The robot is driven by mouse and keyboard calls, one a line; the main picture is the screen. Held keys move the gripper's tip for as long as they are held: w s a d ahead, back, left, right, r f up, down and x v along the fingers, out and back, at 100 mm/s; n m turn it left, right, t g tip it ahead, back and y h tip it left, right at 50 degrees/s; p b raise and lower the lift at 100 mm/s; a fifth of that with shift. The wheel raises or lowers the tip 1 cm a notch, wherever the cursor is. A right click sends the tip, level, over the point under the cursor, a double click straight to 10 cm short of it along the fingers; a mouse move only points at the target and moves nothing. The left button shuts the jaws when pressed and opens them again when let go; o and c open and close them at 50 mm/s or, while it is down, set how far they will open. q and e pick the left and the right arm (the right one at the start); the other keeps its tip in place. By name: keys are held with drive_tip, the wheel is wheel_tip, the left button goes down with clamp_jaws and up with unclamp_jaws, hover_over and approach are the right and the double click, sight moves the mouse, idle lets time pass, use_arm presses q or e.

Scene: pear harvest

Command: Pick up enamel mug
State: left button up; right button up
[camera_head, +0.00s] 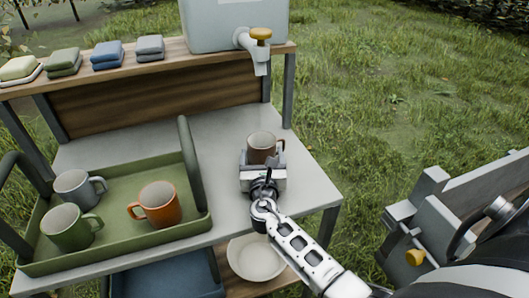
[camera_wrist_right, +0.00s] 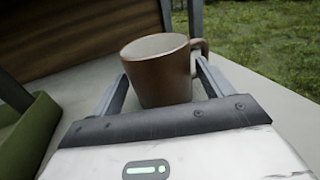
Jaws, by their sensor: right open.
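A brown enamel mug (camera_head: 262,146) with a pale inside stands upright on the grey table top, near its right end. In the right wrist view the same mug (camera_wrist_right: 158,77) stands between the two fingers, its handle to the right. My right gripper (camera_head: 263,163) is open, with a finger on each side of the mug; I cannot tell whether either finger touches it. Three other mugs stand in the green tray (camera_head: 149,243): an orange one (camera_head: 159,204), a green one (camera_head: 68,229) and a grey-blue one (camera_head: 77,188). My left gripper is not in view.
A water container (camera_head: 215,25) with a yellow-knobbed tap (camera_head: 258,50) stands on the raised back shelf, beside folded cloths (camera_head: 107,54). A pale plate (camera_head: 255,257) and a blue tray (camera_head: 165,276) are on the lower shelf. Grass lies right of the table.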

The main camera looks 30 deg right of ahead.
drive_tip(key=x, duration=0.2)
drive_tip(key=shift+w+d, duration=0.1)
drive_tip(key=shift+w, duration=0.15)
drive_tip(key=c, duration=0.9)
drive_tip(key=shift+c, duration=0.5)
drive_tip(key=shift+r, duration=0.15)
